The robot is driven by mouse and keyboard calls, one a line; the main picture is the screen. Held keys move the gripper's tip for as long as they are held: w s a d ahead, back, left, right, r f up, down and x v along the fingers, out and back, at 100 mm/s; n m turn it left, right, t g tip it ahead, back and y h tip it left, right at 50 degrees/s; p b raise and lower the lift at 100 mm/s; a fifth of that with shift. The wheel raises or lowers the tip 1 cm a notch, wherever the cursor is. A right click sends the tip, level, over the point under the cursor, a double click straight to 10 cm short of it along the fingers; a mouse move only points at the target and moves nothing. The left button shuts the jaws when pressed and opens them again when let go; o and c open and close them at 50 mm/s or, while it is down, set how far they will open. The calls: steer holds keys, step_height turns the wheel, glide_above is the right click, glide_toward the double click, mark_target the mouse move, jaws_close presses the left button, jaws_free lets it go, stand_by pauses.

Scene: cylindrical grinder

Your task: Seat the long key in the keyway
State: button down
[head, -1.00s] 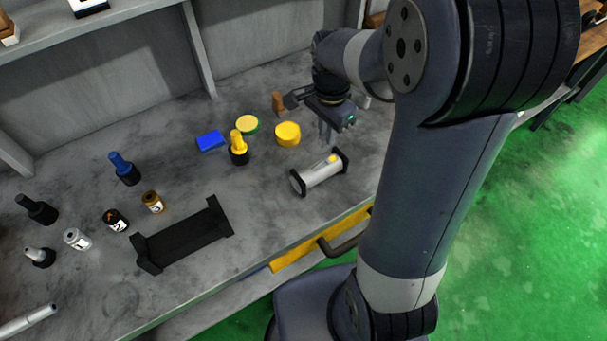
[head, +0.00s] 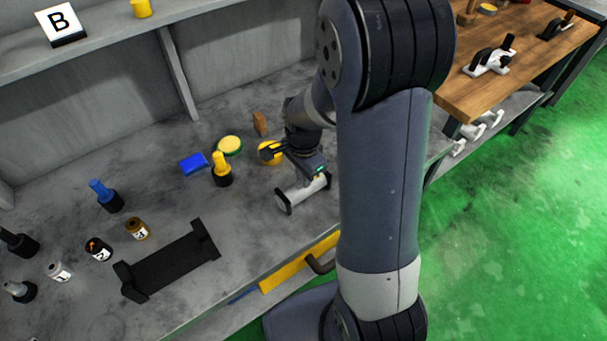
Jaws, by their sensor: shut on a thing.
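The pale cylindrical shaft (head: 296,194) lies in a black-ended holder (head: 283,203) on the grey bench, its axis running from lower left to upper right. My gripper (head: 306,181) is low over the shaft's right half, shut, with its fingers reaching down to the shaft. What it is shut on, taken as the long key, is hidden behind the gripper body. The keyway and any contact between key and shaft are also hidden from this view.
An empty black cradle (head: 172,262) stands front left. A yellow-topped bottle (head: 222,170), blue block (head: 194,164), yellow-green tin (head: 229,146), yellow tin (head: 269,152) and brown block (head: 260,123) stand close behind the shaft. Several bottles are at left.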

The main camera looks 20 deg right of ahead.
steer(key=shift+f, duration=0.1)
steer(key=c, duration=1.4)
jaws_free()
steer(key=shift+c, duration=0.2)
step_height(320, 180, up, 12)
step_height(320, 180, down, 12)
steer(key=shift+r, duration=1.6)
